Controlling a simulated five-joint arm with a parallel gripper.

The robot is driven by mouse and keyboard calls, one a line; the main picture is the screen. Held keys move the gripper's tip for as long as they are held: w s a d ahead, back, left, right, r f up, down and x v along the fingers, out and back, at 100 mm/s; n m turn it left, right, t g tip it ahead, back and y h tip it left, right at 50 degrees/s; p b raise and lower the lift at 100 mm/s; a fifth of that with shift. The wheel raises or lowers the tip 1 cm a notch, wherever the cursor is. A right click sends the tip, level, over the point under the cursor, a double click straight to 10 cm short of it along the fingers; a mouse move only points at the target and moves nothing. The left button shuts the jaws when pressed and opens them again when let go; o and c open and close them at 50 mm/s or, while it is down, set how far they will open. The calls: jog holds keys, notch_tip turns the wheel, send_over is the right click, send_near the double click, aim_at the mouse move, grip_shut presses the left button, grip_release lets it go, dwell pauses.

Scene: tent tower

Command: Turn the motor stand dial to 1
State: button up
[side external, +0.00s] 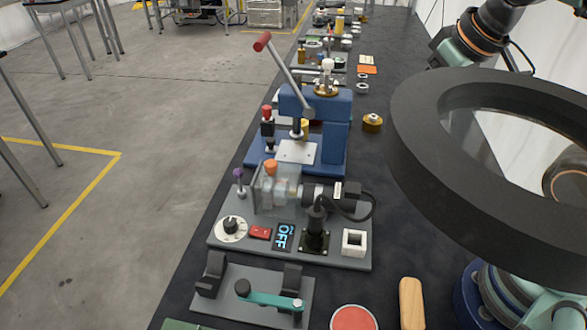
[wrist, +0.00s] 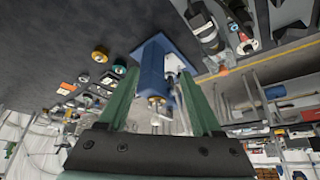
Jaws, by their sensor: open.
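The motor stand is a grey plate (side external: 345,258) in the side external view, carrying a clear-covered motor. Its dial (side external: 231,228) is a white disc with a black knob at the plate's left front corner. The dial's marks are too small to read. Beside it are a red switch (side external: 260,232) and a small display (side external: 283,237) reading OFF. My gripper (wrist: 160,74) is open and empty in the wrist view, its two green fingers spread apart with the blue press beyond them. It is well away from the dial. The fingers cannot be made out in the side external view.
A blue lever press (side external: 335,135) stands behind the motor stand. A grey fixture with a teal lever (side external: 270,298) is in front. A large dark ring (side external: 430,180) blocks the right of the view. A red disc (side external: 353,318) and wooden handle (side external: 411,303) lie at the front.

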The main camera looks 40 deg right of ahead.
jog(key=w+a+r+n+g, duration=0.2)
jog(key=w+a+n, duration=0.1)
jog(key=w+a, duration=0.3)
jog(key=n+g, duration=0.4)
jog(key=n, duration=0.4)
send_over(230, 221)
notch_tip(230, 221, down, 14)
notch_tip(230, 221, down, 12)
jog(key=shift+a+r, duration=0.1)
jog(key=shift+r, duration=0.15)
jog(key=shift+c, duration=0.3)
grip_shut()
